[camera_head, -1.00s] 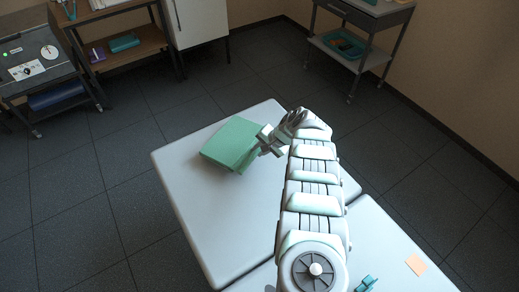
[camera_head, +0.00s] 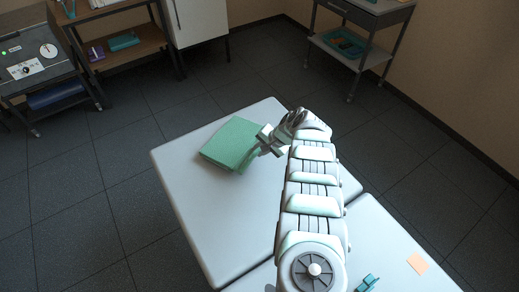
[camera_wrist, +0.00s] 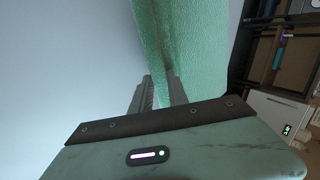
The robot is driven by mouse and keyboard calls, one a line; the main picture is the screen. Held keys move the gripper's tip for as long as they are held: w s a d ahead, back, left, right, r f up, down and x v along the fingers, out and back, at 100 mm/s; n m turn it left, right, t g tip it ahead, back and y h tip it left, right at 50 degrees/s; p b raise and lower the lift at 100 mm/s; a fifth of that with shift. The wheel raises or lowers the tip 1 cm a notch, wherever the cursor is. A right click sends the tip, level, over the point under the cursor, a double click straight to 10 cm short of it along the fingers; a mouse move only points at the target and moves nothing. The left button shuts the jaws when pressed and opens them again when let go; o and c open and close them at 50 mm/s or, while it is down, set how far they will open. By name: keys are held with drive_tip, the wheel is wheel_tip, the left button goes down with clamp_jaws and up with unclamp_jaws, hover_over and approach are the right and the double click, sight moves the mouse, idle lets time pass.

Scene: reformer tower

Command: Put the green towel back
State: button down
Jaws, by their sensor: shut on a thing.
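The green towel (camera_head: 230,144) is folded into a flat, roughly rectangular stack at the far part of the white table (camera_head: 188,205). My gripper (camera_head: 262,145) is at the towel's right edge, shut on it. In the wrist view the towel (camera_wrist: 200,50) stretches up from between the two dark fingers (camera_wrist: 160,92), and the pale tabletop shows to its left. The fingertips are partly hidden by the towel. Whether the towel rests fully on the table or is slightly raised, I cannot tell.
A teal clip-like item (camera_head: 367,283) and an orange square note (camera_head: 417,263) lie on the near table section. A wheeled cart (camera_head: 352,45) stands at the back right, a wooden shelf (camera_head: 125,50) at the back left. Dark floor surrounds the table.

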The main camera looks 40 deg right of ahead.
drive_tip(key=shift+f+b, duration=0.85)
drive_tip(key=shift+f, duration=0.2)
drive_tip(key=c, duration=1.2)
unclamp_jaws()
drive_tip(key=shift+r, duration=0.1)
drive_tip(key=shift+r, duration=0.1)
drive_tip(key=p+v, duration=0.2)
drive_tip(key=p, duration=0.1)
drive_tip(key=p+v, duration=0.2)
drive_tip(key=p, duration=0.1)
drive_tip(key=p+v, duration=0.2)
drive_tip(key=p, duration=0.1)
drive_tip(key=shift+w+a+r, duration=0.1)
drive_tip(key=shift+w+r, duration=0.15)
drive_tip(key=shift+r, duration=0.25)
